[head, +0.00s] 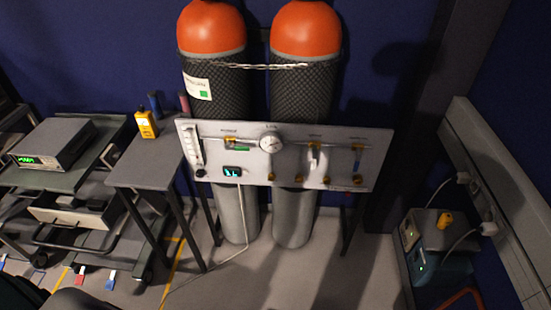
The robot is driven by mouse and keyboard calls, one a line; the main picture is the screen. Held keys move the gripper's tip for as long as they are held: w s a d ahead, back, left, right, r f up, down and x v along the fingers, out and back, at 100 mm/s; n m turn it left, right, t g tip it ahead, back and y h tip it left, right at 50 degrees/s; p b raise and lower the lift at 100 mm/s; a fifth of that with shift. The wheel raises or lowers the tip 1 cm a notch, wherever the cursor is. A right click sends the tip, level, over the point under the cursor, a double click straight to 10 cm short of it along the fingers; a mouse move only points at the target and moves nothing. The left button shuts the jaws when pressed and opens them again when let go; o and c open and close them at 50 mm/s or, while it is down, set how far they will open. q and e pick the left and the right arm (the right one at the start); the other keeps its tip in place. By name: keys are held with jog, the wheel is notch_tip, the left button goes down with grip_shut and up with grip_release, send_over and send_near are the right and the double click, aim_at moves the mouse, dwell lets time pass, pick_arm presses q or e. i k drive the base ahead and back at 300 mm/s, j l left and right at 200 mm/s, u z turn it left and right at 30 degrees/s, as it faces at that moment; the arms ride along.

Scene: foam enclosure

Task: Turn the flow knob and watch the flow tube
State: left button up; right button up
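A pale upright panel (375,160) stands in front of two gas cylinders. The flow tube (195,143) is a narrow vertical tube at the panel's left end; its float and scale are too small to read. A small dark knob (200,173), which looks like the flow knob, sits just below the tube. A round gauge (271,140) is near the panel's middle, and a small lit display (233,172) is below and left of it. Neither of my grippers is in view.
Two orange-topped cylinders (212,30) are chained behind the panel. A small grey table (150,165) with a yellow meter (146,124) stands left of the panel, beside a cart (80,178). A cable hangs to the floor. Clear floor (350,275) lies in front right.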

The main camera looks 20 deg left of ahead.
aim_at(200, 173)
jog(key=u, duration=1.25)
